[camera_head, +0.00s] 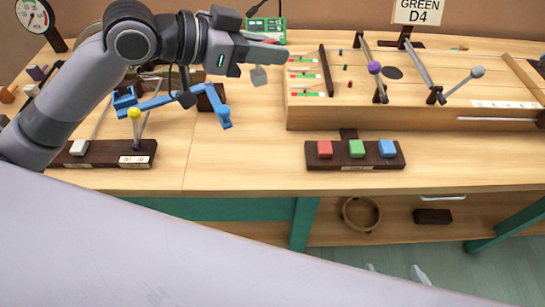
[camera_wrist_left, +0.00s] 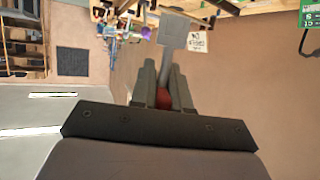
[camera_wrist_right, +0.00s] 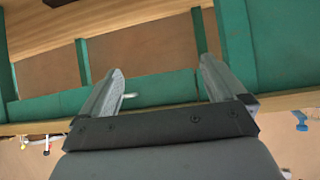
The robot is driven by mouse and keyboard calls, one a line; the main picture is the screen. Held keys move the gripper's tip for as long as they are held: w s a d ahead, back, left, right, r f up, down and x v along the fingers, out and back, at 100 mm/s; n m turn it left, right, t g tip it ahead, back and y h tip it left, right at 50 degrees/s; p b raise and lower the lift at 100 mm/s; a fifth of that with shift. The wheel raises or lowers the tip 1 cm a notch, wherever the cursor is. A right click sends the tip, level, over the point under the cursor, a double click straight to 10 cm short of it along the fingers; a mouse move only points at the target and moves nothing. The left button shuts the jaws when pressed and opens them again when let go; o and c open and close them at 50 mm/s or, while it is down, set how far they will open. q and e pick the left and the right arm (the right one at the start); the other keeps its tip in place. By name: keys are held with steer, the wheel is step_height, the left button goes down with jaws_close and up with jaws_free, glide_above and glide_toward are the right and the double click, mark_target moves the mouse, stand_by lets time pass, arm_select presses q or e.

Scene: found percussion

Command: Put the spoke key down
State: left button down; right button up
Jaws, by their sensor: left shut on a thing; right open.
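My left gripper (camera_head: 284,49) is raised over the back middle of the workbench (camera_head: 240,165). It is shut on the spoke key, whose grey flat end (camera_head: 259,76) hangs just below the fingers in the head view. In the left wrist view, the key's grey shaft and square plate (camera_wrist_left: 174,30) stick out past the fingers, and a red part (camera_wrist_left: 163,98) shows between them. My right gripper (camera_wrist_right: 160,82) is open and empty, low in front of the bench's teal frame. Only its fingertips show at the bottom of the head view.
A blue fixture (camera_head: 165,100) stands below my left arm. A dark block with red, green and blue buttons (camera_head: 355,165) sits near the front edge. A raised wooden board (camera_head: 400,118) with rods fills the right. Bare bench top lies between them.

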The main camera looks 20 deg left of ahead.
arm_select(q)
steer(key=f, duration=0.5)
steer(key=f+b, duration=0.1)
steer(key=f, duration=0.5)
steer(key=f+b, duration=0.1)
steer(key=f, duration=0.4)
steer(key=shift+s+d+f, duration=0.15)
steer(key=shift+d+f, duration=0.1)
steer(key=shift+d, duration=0.1)
steer(key=shift+f+b, duration=0.55)
steer(key=shift+f, duration=1.35)
arm_select(e)
steer(key=shift+w+a+f, duration=0.1)
steer(key=shift+w+f, duration=0.05)
steer(key=shift+f, duration=0.35)
steer(key=shift+w+f, duration=0.15)
steer(key=shift+f, duration=0.35)
arm_select(q)
steer(key=shift+f, duration=0.15)
steer(key=c, duration=1.1)
jaws_free()
arm_select(e)
steer(key=shift+f, duration=0.1)
